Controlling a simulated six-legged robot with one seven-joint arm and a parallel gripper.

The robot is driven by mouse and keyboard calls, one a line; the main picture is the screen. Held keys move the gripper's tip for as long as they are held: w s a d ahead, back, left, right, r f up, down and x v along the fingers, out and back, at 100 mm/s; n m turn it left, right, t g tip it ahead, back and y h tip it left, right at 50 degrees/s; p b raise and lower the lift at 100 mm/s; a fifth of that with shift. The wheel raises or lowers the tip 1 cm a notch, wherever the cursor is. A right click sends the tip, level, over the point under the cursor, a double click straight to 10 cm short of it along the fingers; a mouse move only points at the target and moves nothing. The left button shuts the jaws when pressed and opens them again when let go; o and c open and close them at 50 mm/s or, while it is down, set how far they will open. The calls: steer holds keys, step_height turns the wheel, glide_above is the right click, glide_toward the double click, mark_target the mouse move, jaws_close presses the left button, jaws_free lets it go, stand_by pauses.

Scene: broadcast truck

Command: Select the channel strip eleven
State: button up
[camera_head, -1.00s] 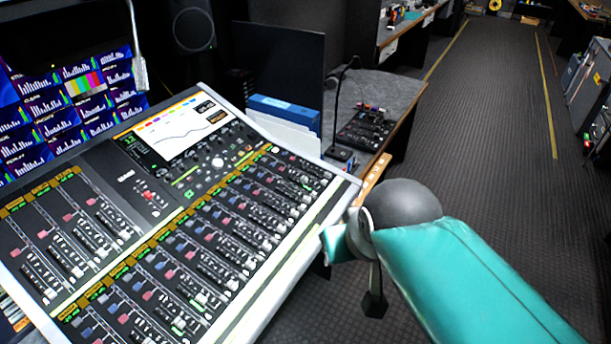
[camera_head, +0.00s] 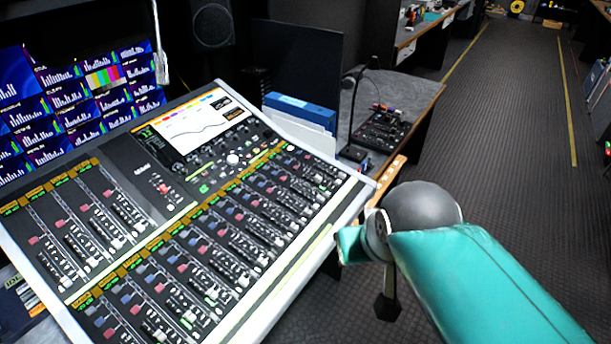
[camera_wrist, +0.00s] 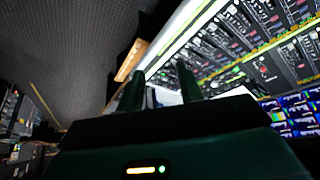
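The mixing console (camera_head: 292,274) fills the left half of the head view, with a long lower row of channel strips (camera_head: 215,235) and a shorter upper left block (camera_head: 85,215). The strip labels are too small to read, so I cannot tell which strip is eleven. My teal arm reaches in from the lower right and ends off the console's right edge. In the wrist view my gripper (camera_wrist: 160,84) shows two dark fingers spread apart with nothing between them. The console (camera_wrist: 245,35) lies beyond them at upper right, upside down and apart from the fingers.
A gooseneck microphone (camera_head: 352,152) and a small control panel (camera_head: 383,130) stand on the desk beyond the console. A blue binder (camera_head: 300,108) stands behind it. Monitors (camera_head: 75,105) line the left. The floor aisle (camera_head: 515,130) at right is clear.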

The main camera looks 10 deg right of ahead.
steer(key=shift+c, duration=0.5)
jaws_close()
stand_by(1.3)
